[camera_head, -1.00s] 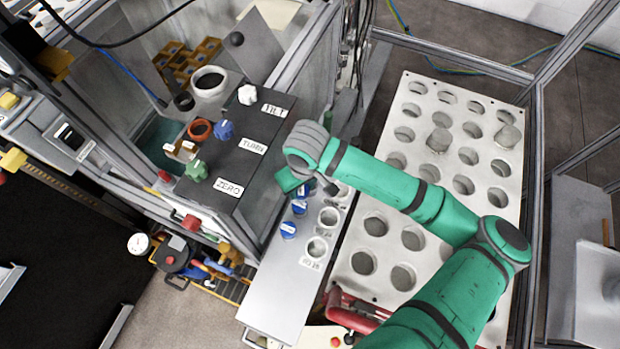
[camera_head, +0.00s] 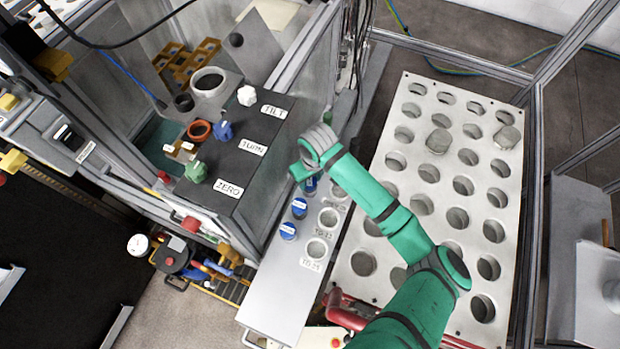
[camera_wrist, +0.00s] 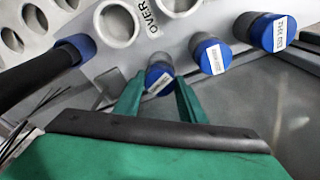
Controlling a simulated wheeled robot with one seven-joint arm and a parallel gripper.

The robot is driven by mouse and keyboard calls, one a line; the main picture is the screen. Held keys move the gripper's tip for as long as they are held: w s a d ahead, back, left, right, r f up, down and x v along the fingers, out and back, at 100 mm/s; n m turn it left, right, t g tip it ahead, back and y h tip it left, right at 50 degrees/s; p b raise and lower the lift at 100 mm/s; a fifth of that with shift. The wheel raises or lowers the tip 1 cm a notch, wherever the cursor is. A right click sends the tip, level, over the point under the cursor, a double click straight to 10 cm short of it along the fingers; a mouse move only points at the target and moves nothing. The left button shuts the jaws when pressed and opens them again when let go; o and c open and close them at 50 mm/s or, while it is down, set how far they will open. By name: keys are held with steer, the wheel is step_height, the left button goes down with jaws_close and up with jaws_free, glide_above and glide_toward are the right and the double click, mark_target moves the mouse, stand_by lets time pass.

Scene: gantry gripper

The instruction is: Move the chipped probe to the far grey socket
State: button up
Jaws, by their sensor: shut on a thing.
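My gripper (camera_wrist: 158,98) has its two green fingers around a blue-capped probe (camera_wrist: 159,73) with a white label. Two more blue-capped probes, the middle one (camera_wrist: 211,55) and the right one (camera_wrist: 268,31), stand apart from the fingers. In the head view, my gripper (camera_head: 304,178) is at the far end of the probe row, where a blue cap (camera_head: 310,186) shows beside it. Pale ring sockets (camera_head: 329,218) line the shelf to the right of the probes; a ring also shows in the wrist view (camera_wrist: 117,25). I cannot make out a chip on any probe.
A dark panel (camera_head: 222,215) with coloured knobs stands left of the probe shelf (camera_head: 275,305). A white plate with several holes (camera_head: 413,90) lies to the right. A dark cylinder with a blue collar (camera_wrist: 76,47) shows at left in the wrist view.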

mark_target(313, 184)
steer(key=shift+f, duration=0.15)
steer(key=o, duration=1.2)
step_height(313, 184, up, 12)
steer(key=s, duration=0.1)
steer(key=shift+s+d, duration=0.15)
steer(key=shift+d, duration=0.25)
